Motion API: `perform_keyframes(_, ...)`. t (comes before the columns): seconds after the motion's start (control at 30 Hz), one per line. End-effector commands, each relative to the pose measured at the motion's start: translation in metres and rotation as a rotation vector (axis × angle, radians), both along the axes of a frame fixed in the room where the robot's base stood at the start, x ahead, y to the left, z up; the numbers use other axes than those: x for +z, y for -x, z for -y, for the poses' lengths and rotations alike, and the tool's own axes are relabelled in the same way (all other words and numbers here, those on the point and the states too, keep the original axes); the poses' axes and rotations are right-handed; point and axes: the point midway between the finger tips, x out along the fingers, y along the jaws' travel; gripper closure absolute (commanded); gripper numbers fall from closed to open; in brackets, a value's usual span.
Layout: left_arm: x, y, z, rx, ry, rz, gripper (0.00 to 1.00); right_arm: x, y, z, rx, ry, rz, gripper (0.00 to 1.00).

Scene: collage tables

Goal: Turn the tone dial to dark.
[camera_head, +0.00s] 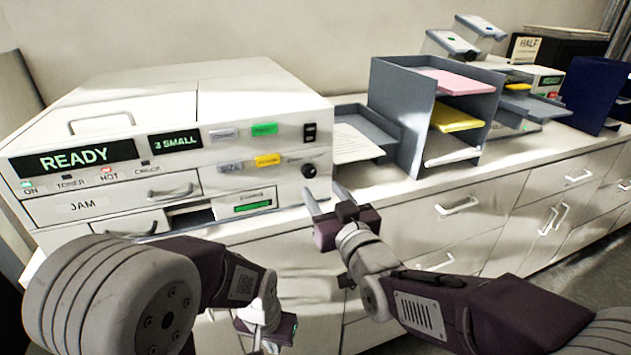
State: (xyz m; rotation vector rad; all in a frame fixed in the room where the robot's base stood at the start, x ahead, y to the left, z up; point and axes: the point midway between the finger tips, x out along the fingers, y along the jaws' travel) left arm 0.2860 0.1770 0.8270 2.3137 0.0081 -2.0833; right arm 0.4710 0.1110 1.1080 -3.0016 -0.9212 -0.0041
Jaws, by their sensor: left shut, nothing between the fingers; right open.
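The white copier (330,150) stands on the counter at the left. A round black dial (308,170) is on the right end of its front panel, below a black switch (310,132). I take this knob to be the tone dial; its setting is too small to read. My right gripper (326,197) is open and empty. Its fingers point up just below and right of the dial, apparently apart from it. My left gripper (262,338) is shut and empty, low in front of the cabinet, well below the panel; its tips are hard to make out.
The copier's display (72,158) reads READY, and a smaller display (175,142) reads 3 SMALL. A grey output tray (367,148) with paper is right of the copier. Beyond it stands a grey sorter (403,100) with pink, yellow and white sheets. Cabinet drawers line the counter front.

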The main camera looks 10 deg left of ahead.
Motion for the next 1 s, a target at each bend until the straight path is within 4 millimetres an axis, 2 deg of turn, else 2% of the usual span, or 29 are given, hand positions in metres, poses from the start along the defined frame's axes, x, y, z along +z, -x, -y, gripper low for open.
perform_keyframes(0.1,0.005,0.0,0.0,0.0,0.0,0.0,1.0,0.0,-0.023,-0.014,-0.001,0.001,-0.002,0.49)
perform_keyframes(0.3,0.01,0.0,0.0,0.0,0.0,0.0,1.0,0.001,-0.05,-0.033,-0.002,0.0,-0.001,0.49)
perform_keyframes(0.43,0.01,0.0,0.0,0.0,0.0,0.0,1.0,0.0,-0.057,-0.038,-0.001,0.0,-0.001,0.49)
perform_keyframes(0.67,0.01,0.0,0.0,0.0,0.0,0.0,1.0,0.0,-0.057,-0.038,-0.001,0.001,-0.001,0.49)
perform_keyframes(0.83,0.01,0.0,0.0,0.0,0.0,0.0,1.0,0.0,-0.057,-0.038,-0.001,0.001,-0.001,0.97)
perform_keyframes(0.87,0.01,0.0,0.0,0.0,0.0,0.0,1.0,0.0,-0.057,-0.038,-0.001,0.001,-0.001,1.0)
perform_keyframes(1.0,0.01,0.0,0.0,0.0,0.0,0.0,1.0,0.0,-0.057,-0.038,-0.001,0.002,0.0,1.0)
